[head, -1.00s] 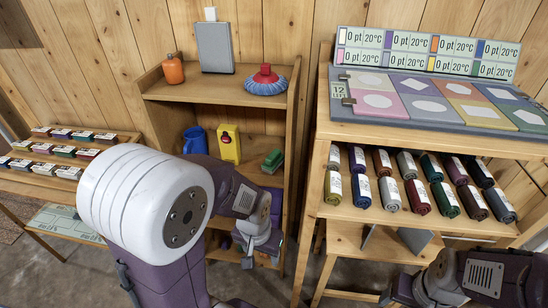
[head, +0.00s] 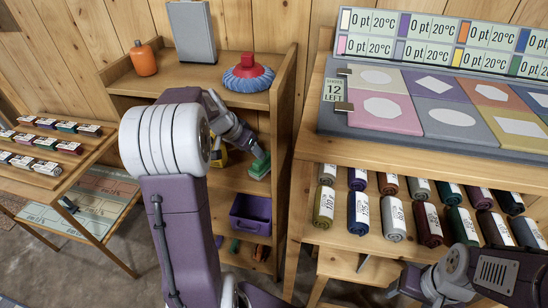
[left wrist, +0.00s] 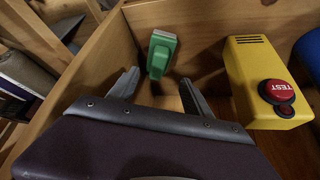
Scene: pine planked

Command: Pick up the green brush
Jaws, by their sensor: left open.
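The green brush (head: 260,166) stands on the middle shelf of the wooden rack, near its right side wall.
A yellow box (left wrist: 262,82) with a red TEST button stands right of the brush in the wrist view, near a blue object (left wrist: 311,50). The rack's side wall (left wrist: 75,90) is close on the left.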

